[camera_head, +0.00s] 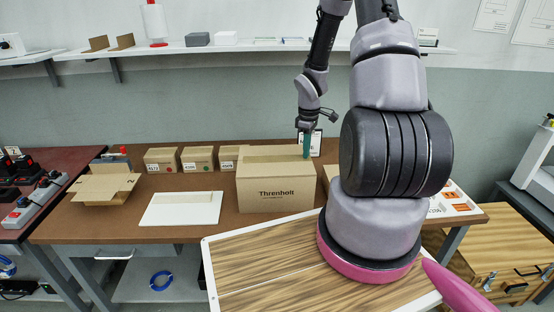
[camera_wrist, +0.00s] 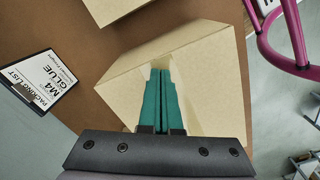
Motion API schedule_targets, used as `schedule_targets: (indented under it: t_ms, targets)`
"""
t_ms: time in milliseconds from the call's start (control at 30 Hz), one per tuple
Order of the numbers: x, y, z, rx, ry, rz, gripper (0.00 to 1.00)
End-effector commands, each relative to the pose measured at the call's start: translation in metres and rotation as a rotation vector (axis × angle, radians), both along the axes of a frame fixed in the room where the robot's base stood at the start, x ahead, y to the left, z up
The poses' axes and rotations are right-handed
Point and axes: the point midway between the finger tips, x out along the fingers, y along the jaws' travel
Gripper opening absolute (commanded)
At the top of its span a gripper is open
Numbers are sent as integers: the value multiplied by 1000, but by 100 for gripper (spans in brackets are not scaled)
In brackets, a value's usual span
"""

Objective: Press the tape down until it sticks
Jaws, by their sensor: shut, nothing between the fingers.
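The cardboard box (camera_head: 277,189) marked Threnholt stands on the brown table, left of my large arm links in the head view. Its plain tan faces fill the middle of the wrist view (camera_wrist: 218,75). My gripper (camera_head: 306,146) has green fingers that point down at the box's right end. In the wrist view my gripper (camera_wrist: 160,72) is shut and empty, with its fingers over the box. A paler band beside the fingers may be the tape, but I cannot tell its edges. Whether the fingertips touch the box is unclear.
Several small labelled boxes (camera_head: 196,159) stand behind and left of the Threnholt box. A white board (camera_head: 160,214) and an open carton (camera_head: 104,186) lie further left. A packing-list card (camera_wrist: 37,76) lies beside the box in the wrist view. A shelf (camera_head: 190,49) runs along the wall.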

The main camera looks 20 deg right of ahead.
Motion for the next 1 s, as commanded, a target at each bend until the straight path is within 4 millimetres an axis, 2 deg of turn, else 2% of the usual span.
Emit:
schedule_targets:
  t_ms: [133,700,1000]
  targets:
    - [1,0,8,-1,-2,0,0]
    - [0,0,64,0,-1,-1,0]
    - [0,0,70,0,0,0,0]
